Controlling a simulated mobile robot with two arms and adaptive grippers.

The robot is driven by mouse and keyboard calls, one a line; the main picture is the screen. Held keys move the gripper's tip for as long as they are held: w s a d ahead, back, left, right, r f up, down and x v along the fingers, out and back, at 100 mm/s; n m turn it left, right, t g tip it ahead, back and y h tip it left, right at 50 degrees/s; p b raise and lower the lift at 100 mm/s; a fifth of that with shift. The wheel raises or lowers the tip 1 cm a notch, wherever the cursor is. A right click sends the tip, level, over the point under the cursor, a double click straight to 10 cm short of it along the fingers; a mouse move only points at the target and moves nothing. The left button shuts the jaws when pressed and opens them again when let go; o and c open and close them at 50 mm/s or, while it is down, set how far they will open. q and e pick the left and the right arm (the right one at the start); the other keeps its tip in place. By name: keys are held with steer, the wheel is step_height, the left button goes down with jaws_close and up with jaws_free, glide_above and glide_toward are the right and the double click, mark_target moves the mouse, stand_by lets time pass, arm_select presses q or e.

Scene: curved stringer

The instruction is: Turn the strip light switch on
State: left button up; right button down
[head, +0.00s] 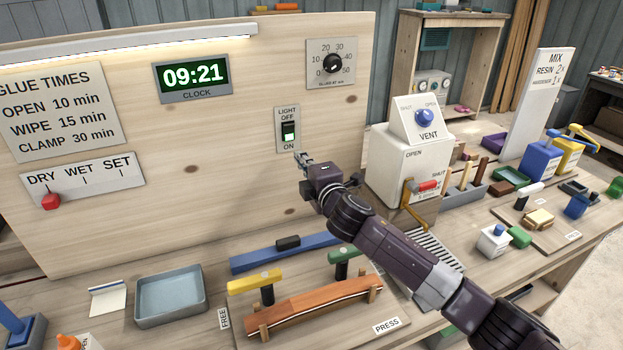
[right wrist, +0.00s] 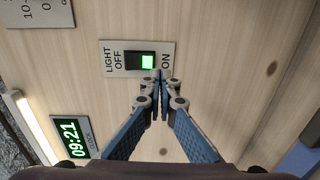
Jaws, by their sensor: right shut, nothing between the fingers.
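The light switch (head: 289,130) is a black rocker on a grey plate marked LIGHT, OFF at the top and ON at the bottom. A lit green patch shows at its ON end; it also shows in the right wrist view (right wrist: 147,62). The strip light (head: 140,45) along the top of the wooden panel glows white. My right gripper (head: 299,157) is shut and empty, its tips just below the switch plate. In the right wrist view the closed fingertips (right wrist: 160,76) lie beside the ON end; whether they touch it I cannot tell. My left gripper is not in view.
A dial (head: 331,63) and a clock (head: 192,77) are on the same panel (head: 220,160). The white VENT box (head: 410,155) with a red-handled lever stands right of my gripper. Clamps and a curved wooden strip (head: 315,305) lie on the bench below my arm.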

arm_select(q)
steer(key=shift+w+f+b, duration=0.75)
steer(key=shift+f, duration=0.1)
arm_select(e)
steer(key=v, duration=0.7)
steer(key=shift+f, duration=0.5)
steer(key=shift+s, duration=0.2)
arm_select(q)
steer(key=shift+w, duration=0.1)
